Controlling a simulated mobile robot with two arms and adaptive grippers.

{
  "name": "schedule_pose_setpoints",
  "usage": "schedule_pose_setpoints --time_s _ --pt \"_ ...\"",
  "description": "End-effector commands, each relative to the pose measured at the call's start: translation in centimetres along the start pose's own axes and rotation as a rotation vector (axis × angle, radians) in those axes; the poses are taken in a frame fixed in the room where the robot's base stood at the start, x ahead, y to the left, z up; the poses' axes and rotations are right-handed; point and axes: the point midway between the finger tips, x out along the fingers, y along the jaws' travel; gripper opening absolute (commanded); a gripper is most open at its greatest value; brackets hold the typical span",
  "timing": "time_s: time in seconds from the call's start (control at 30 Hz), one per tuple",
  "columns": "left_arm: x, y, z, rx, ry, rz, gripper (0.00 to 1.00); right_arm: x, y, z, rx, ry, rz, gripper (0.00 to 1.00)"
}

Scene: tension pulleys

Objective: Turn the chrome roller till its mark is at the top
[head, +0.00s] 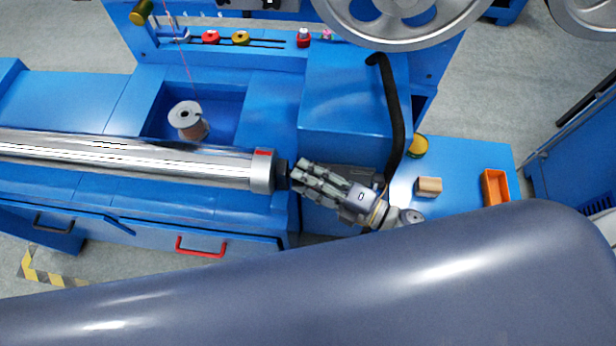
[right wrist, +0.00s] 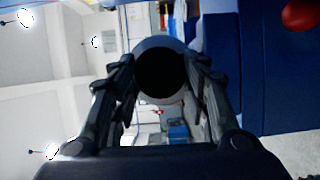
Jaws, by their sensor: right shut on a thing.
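The chrome roller (head: 120,162) lies across the left half of the head view, with a light grey collar (head: 262,178) at its right end. A red mark (head: 264,153) shows near the collar's far edge. My right gripper (head: 291,174) is shut on the dark shaft end (head: 282,174) of the roller, just right of the collar. In the right wrist view, the shaft end (right wrist: 162,72) is a black disc between the two fingers, with the pale collar around it. My left gripper is not in view.
A wire spool (head: 187,117) stands in a recess behind the roller. A black hose (head: 392,110) hangs close behind my right gripper. A blue side table holds a wooden block (head: 429,186) and an orange bin (head: 495,187). A red handle (head: 201,248) is on the front.

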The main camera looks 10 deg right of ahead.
Motion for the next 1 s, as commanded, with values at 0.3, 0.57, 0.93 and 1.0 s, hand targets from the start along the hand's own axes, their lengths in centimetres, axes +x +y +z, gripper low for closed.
schedule_pose_setpoints --time_s 0.3,0.57,0.93,1.0 --pt "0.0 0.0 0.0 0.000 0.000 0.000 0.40 0.0 -0.1 -0.1 0.001 0.002 -0.003 0.63" --pt "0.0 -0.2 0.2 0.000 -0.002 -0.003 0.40 -0.1 -0.1 0.0 0.001 0.001 -0.002 0.63" --pt "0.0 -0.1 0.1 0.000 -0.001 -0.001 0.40 -5.5 -0.2 -0.1 0.003 0.001 -0.007 0.63" --pt "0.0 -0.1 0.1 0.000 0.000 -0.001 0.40 -7.0 -0.2 -0.1 0.004 0.000 -0.007 0.63"
